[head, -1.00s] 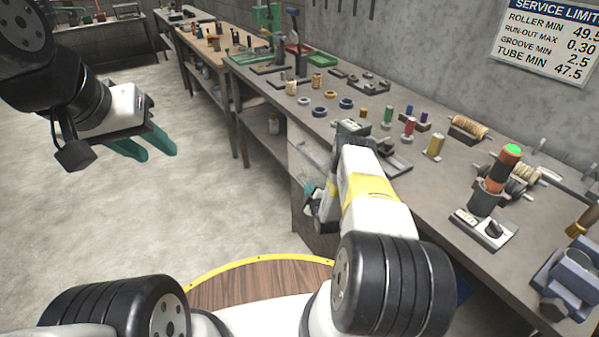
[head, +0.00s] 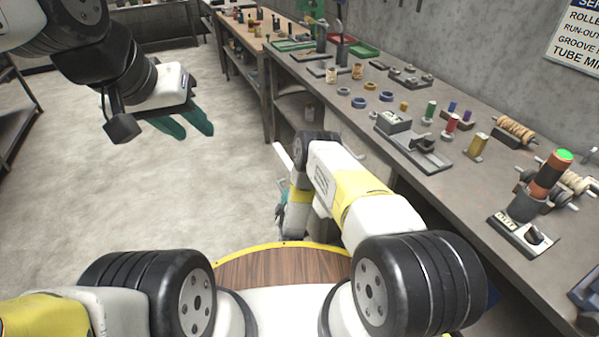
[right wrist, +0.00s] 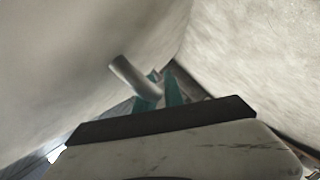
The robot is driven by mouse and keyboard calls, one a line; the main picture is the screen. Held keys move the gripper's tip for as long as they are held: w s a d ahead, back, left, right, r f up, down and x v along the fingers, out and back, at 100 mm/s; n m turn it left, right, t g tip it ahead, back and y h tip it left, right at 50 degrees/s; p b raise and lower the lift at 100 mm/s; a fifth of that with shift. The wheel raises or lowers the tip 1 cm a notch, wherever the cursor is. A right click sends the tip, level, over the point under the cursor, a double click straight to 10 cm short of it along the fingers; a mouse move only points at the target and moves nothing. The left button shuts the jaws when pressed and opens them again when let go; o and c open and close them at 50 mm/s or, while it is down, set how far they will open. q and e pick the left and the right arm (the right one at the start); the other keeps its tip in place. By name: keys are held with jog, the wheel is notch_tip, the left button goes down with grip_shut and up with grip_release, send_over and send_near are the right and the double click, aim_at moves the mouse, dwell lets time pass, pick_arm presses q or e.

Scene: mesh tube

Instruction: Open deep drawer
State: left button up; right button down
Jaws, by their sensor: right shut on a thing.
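The deep drawer's pale front (head: 284,158) shows as a narrow light edge below the bench, left of my right arm, which hides most of it. In the right wrist view a large plain pale surface (right wrist: 80,60), apparently the drawer front, fills the left side. A grey bar handle (right wrist: 131,77) lies between the teal fingers of my right gripper (right wrist: 160,93), which is shut on it. My right gripper (head: 281,208) is small and partly hidden in the head view. My left gripper (head: 184,124) is open and empty above the floor, away from the bench.
The long grey workbench (head: 425,210) runs along the right, with spools, blue rings and a roller fixture (head: 530,205) on top. A dark shelf (head: 15,120) stands at the far left. The concrete floor (head: 130,200) left of my right arm is clear.

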jog(key=shift+s+a, duration=0.35)
jog(key=shift+a, duration=0.5)
jog(key=shift+s+a, duration=0.3)
jog(key=shift+a, duration=0.5)
jog(key=c, duration=1.7)
grip_release()
jog(key=v, duration=0.7)
jog(key=shift+s+r, duration=0.15)
jog(key=shift+s, duration=0.25)
